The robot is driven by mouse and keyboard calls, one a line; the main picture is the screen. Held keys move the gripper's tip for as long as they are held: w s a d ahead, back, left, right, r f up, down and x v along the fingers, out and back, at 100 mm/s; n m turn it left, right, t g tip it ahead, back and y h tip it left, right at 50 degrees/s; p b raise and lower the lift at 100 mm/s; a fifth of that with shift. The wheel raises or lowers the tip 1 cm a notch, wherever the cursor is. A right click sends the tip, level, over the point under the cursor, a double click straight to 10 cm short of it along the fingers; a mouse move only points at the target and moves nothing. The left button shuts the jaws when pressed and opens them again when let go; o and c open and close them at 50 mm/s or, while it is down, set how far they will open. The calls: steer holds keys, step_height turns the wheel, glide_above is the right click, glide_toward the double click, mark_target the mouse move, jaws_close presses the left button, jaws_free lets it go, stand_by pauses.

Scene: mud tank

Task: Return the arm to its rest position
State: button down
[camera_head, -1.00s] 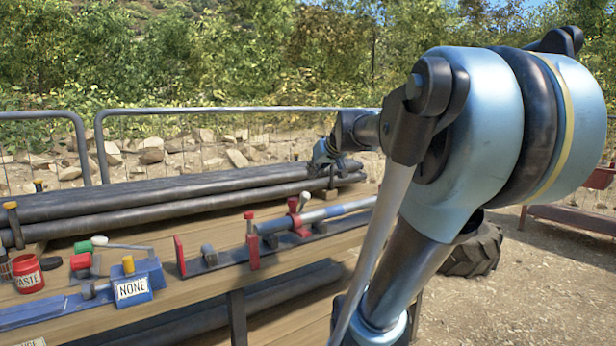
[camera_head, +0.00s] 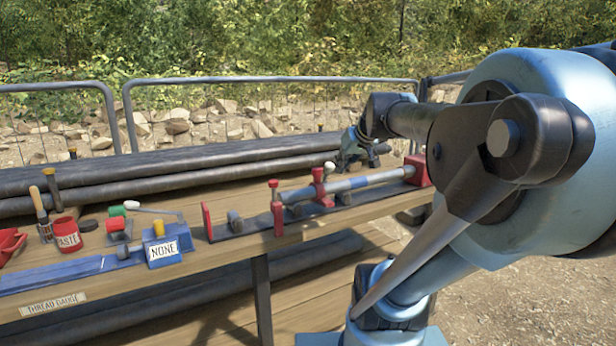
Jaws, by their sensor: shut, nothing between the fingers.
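My blue-grey arm fills the right side of the head view, with its large joint near the camera. The forearm reaches left to my gripper (camera_head: 357,158), which is small and partly dark against the pipes. It is shut and I see nothing held in it. It hangs over the back of the bench, above and behind the red clamp fixture with its grey-blue bar (camera_head: 350,184). I cannot tell how large the gap to the pipes or bench is.
The wooden bench (camera_head: 200,268) holds long dark pipes (camera_head: 170,172), a red paste pot (camera_head: 67,236), a brush (camera_head: 40,208) and a blue block marked NONE (camera_head: 164,248). Behind stand a metal barrier (camera_head: 270,80) and rubble. Bare ground lies at the lower right.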

steer(key=s+d+f+m+g+h, duration=0.1)
steer(key=s+d+f+g+h, duration=0.1)
steer(key=s+f, duration=0.8)
steer(key=s+d+f+m+g+h, duration=0.1)
steer(key=s+d+f+g, duration=0.2)
steer(key=s+f, duration=0.7)
step_height(320, 180, down, 3)
steer(key=shift+f+m+g+h, duration=0.15)
steer(key=shift+m+g+h, duration=0.15)
steer(key=shift+g+h, duration=0.15)
steer(key=shift+s, duration=0.1)
